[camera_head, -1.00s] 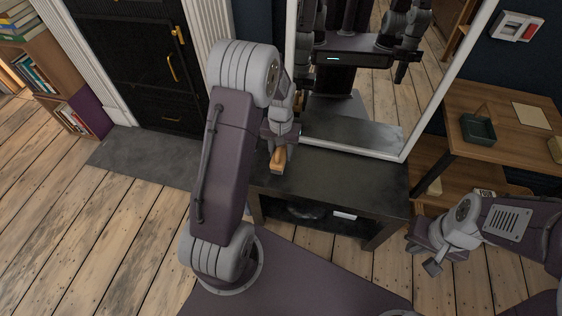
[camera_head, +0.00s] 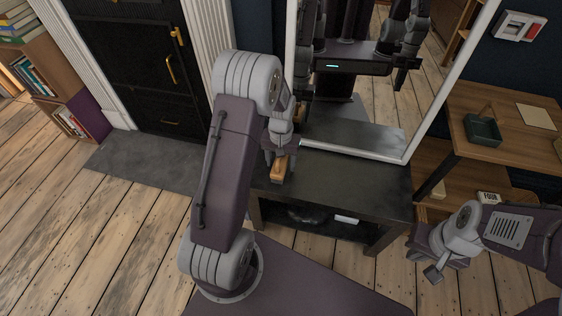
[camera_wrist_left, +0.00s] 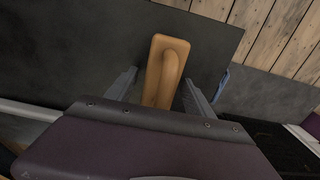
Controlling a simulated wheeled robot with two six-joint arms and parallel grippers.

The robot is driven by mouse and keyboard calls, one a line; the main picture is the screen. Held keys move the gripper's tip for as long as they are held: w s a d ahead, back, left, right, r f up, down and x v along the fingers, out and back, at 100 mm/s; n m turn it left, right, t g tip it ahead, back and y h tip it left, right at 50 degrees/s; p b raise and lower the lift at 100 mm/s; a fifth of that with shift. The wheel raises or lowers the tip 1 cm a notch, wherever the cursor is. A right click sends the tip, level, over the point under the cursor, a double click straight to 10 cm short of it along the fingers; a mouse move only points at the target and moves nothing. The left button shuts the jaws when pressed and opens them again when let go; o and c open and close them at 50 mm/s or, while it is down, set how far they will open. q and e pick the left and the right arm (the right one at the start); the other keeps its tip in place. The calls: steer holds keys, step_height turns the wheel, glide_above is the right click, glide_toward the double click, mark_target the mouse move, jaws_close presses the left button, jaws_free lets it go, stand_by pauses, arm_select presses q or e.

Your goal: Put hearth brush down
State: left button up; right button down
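The hearth brush (camera_head: 278,171) shows as a tan wooden piece at the left end of the low black table (camera_head: 340,185). In the left wrist view the brush (camera_wrist_left: 166,68) lies between my left gripper's two fingers (camera_wrist_left: 160,92), with a visible gap on each side. It appears to rest on the dark tabletop (camera_wrist_left: 215,50); any bristles are hidden below it. In the head view my left gripper (camera_head: 280,163) is over the brush, pointing down and open. My right gripper (camera_head: 424,264) is at the lower right, empty, with its fingers apart.
A white-framed mirror (camera_head: 405,157) stands behind the table and reflects my body. A black fireplace door (camera_head: 140,60) and grey hearth slab (camera_head: 145,160) are at the left. The tabletop's right part is clear.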

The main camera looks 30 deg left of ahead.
arm_select(q)
step_height(320, 180, up, 12)
steer(key=p, duration=0.5)
steer(key=shift+r+p, duration=0.2)
steer(key=shift+p, duration=0.15)
steer(key=s+d+r+m+t, duration=0.1)
steer(key=s+d, duration=0.3)
steer(key=s, duration=0.3)
steer(key=s+d+m, duration=0.1)
steer(key=s+d, duration=0.3)
steer(key=s, duration=0.3)
step_height(320, 180, up, 30)
steer(key=p, duration=3)
steer(key=shift+o, duration=0.2)
steer(key=shift+a+r, duration=0.1)
